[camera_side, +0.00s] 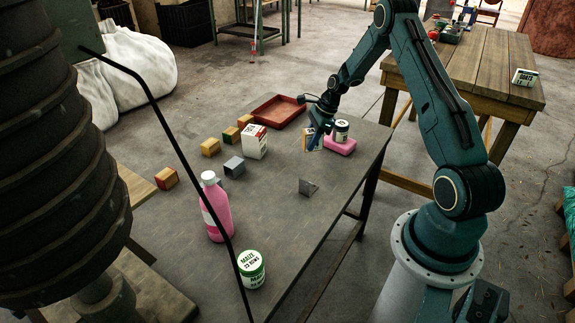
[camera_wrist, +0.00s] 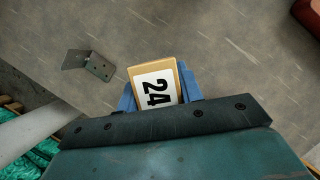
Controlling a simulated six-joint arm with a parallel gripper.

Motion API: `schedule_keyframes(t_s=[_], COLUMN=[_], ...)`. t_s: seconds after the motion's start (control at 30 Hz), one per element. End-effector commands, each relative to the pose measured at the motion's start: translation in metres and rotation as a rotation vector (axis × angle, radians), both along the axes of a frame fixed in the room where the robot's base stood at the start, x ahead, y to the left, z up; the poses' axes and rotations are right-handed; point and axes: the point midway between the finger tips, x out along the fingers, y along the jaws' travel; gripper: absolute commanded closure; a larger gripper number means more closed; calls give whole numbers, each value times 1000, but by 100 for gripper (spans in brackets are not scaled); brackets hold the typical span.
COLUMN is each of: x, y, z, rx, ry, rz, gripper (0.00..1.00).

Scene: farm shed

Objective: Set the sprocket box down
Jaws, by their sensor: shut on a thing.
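The box in my gripper is tan-yellow with a white label; I take it for the sprocket box. In the wrist view the box (camera_wrist: 155,84) shows the number 24 and sits between my two blue fingers. My gripper (camera_side: 318,134) is shut on it above the grey table (camera_side: 285,235), near the far right edge. In the side view the box (camera_side: 309,142) is partly hidden by the fingers. I cannot tell whether its underside touches the table.
A pink block (camera_side: 341,146) with a can (camera_side: 342,129) stands just right of the box. A red tray (camera_side: 276,111) lies behind. A metal bracket (camera_side: 308,187) is in front. A white carton (camera_side: 254,142), several small blocks and a pink bottle (camera_side: 216,208) are left; bare tabletop lies between.

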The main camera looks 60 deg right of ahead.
Motion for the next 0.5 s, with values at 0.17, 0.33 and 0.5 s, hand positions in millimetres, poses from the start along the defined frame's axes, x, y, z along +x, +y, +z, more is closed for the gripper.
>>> schedule_keyframes(t_s=[0.17,0.33,0.5], x=[1,1,0], y=[0,-1,0], z=[-16,-18,-25], rx=[-2,-2,-1], ry=[-2,-2,-1], rz=[0,1,1], gripper=[90,90,90])
